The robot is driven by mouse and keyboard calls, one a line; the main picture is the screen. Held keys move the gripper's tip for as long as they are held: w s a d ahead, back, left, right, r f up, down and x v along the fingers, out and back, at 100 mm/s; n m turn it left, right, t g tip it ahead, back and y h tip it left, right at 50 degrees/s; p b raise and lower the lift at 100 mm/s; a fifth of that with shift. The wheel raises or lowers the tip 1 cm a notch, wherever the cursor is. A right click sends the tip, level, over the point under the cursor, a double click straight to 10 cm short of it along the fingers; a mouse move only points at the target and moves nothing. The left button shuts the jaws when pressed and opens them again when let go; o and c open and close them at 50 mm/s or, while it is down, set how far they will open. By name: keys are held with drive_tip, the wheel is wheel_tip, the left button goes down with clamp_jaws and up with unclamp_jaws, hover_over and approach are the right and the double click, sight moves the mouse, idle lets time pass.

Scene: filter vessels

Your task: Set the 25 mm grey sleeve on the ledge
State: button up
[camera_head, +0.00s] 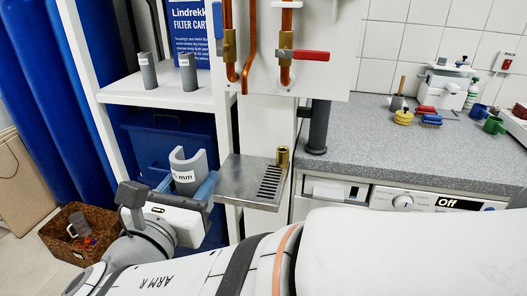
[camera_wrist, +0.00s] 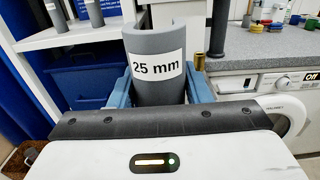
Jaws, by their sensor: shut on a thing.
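The grey sleeve (camera_head: 188,162) is a thick upright tube with a curved cut-out in its upper side. Its white label reads "25 mm" in the wrist view (camera_wrist: 157,67). My gripper (camera_head: 190,187) is shut on it, with a blue finger on either side, also in the wrist view (camera_wrist: 160,92). The sleeve's lower end is hidden behind my wrist. The metal ledge (camera_head: 236,178), with a slotted drain, is just right of the sleeve in the head view. A small brass cylinder (camera_head: 283,157) stands at its back right corner.
Copper pipes with a red-handled valve (camera_head: 303,55) hang above the ledge. A dark post (camera_head: 318,127) stands right of it by the grey counter (camera_head: 400,160). Two grey tubes (camera_head: 148,71) stand on a white shelf (camera_head: 125,90) above a blue bin (camera_head: 165,145). A wicker basket (camera_head: 60,240) is lower left.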

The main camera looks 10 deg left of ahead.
drive_tip(key=w+d+b, duration=0.1)
drive_tip(key=w+b, duration=0.1)
drive_tip(key=w, duration=1.5)
drive_tip(key=shift+w+d+f+b, duration=0.1)
drive_tip(key=shift+w+f+b, duration=0.2)
drive_tip(key=shift+f, duration=0.85)
drive_tip(key=shift+w+f+b, duration=0.2)
drive_tip(key=shift+f+b, duration=0.15)
drive_tip(key=shift+f, duration=0.85)
drive_tip(key=shift+w+d+f+b, duration=0.1)
drive_tip(key=shift+w+f+b, duration=0.2)
drive_tip(key=shift+f, duration=0.85)
drive_tip(key=shift+s, duration=0.1)
drive_tip(key=shift+f, duration=0.1)
drive_tip(key=o, duration=1)
